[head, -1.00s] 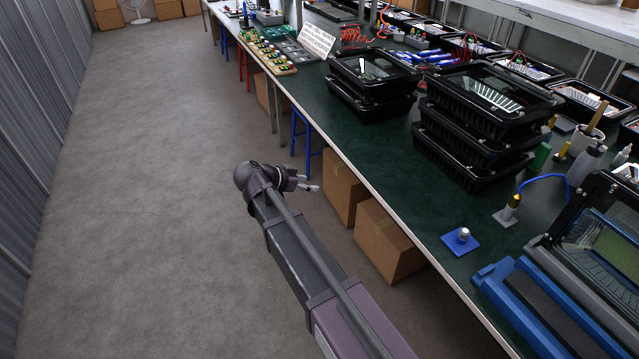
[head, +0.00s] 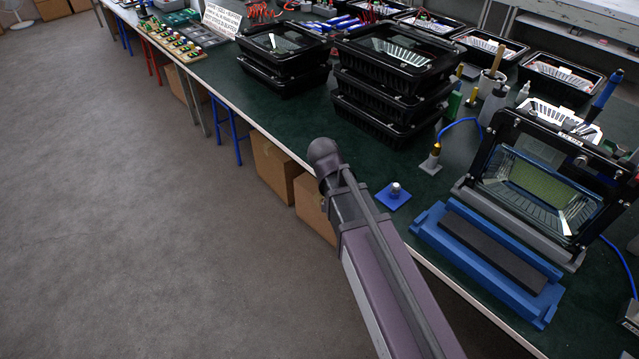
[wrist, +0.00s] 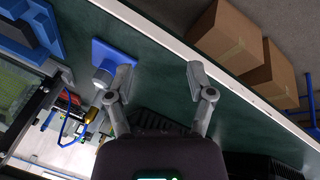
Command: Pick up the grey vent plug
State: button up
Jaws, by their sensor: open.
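The grey vent plug (head: 396,188) stands upright on a small blue square pad (head: 393,200) near the front edge of the green bench top. In the wrist view the plug (wrist: 104,73) shows on its blue pad (wrist: 112,52), to the left of my left-hand finger and partly close behind it. My gripper (wrist: 160,78) is open, with nothing between its fingers, above the bench edge. In the head view my gripper is hidden behind my arm's dark joint.
A blue fixture (head: 480,262) and a glass-fronted black housing (head: 545,190) stand right of the pad. A brass-topped fitting (head: 432,160) with a blue cable is behind it. Stacked black housings (head: 390,100) stand further back. Cardboard boxes (head: 275,170) are under the bench.

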jog(key=shift+s+d+f+n+g+y, duration=0.4)
jog(key=shift+s+d+y, duration=0.3)
jog(key=shift+s+d, duration=1)
jog(key=shift+s+d+f+n+g+y, duration=0.15)
jog(key=shift+s+d+n+y, duration=0.5)
jog(key=shift+d, duration=1.9)
jog(key=shift+s+d+f+n+g+y, duration=0.3)
jog(key=shift+s+d+y, duration=0.45)
jog(key=shift+s+d, duration=1.1)
jog(key=shift+w+d+r, duration=0.1)
jog(key=shift+w+d, duration=0.15)
